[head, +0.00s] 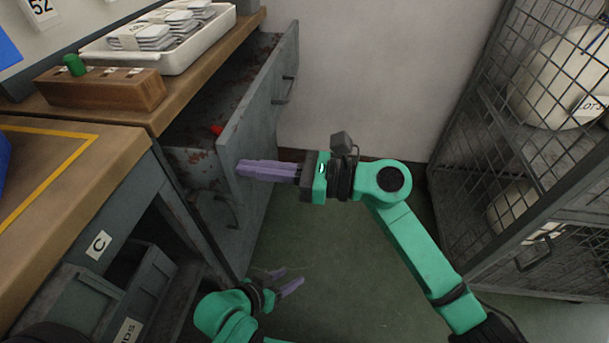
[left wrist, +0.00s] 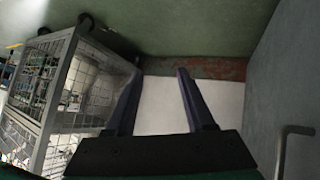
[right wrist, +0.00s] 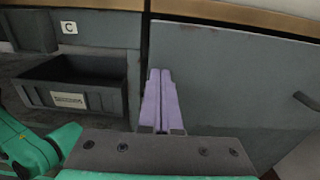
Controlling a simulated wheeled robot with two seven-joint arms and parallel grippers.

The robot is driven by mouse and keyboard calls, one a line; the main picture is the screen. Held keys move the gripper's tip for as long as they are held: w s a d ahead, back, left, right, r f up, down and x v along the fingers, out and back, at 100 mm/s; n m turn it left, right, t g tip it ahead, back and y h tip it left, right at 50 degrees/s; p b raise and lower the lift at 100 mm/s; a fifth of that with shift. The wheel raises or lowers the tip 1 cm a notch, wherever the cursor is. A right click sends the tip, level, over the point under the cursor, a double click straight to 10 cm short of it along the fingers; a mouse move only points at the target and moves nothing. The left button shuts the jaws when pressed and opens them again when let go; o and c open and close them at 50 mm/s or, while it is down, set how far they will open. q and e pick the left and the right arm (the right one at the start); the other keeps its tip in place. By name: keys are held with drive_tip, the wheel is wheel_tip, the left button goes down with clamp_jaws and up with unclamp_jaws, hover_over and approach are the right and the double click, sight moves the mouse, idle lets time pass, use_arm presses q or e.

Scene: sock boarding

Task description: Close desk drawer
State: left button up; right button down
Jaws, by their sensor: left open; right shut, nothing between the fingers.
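The grey desk drawer stands open in the head view, and its tall front (head: 260,100) is set well out from the wooden desktop. A handle (head: 286,90) is on its outer face. A small red thing (head: 217,130) lies inside. My right gripper (head: 240,169) is shut and empty at the near end of the drawer front; contact cannot be told. In the right wrist view its closed purple fingers (right wrist: 160,74) point at the front's left edge (right wrist: 230,85). My left gripper (head: 292,279) is open and low, in front of the desk; its spread fingers also show in the left wrist view (left wrist: 160,72).
A white tray (head: 165,58) with flat grey items and a wooden block (head: 100,88) sit on the desktop. A dark bin (head: 125,295) is below. A mesh cage cart (head: 520,150) stands at the right. Green floor (head: 350,260) between is clear.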

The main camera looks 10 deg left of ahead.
sight(193, 159)
drive_tip(key=a+b, duration=0.1)
drive_tip(key=a, duration=1)
drive_tip(key=shift+b, duration=0.35)
use_arm(q)
drive_tip(key=d+t, duration=0.1)
drive_tip(key=d, duration=0.1)
drive_tip(key=d+f+t+h, duration=0.1)
drive_tip(key=shift+s+d+n, duration=0.15)
drive_tip(key=shift+d+n, duration=0.15)
drive_tip(key=shift+d, duration=0.05)
use_arm(e)
drive_tip(key=shift+r, duration=0.3)
use_arm(q)
drive_tip(key=shift+f, duration=0.1)
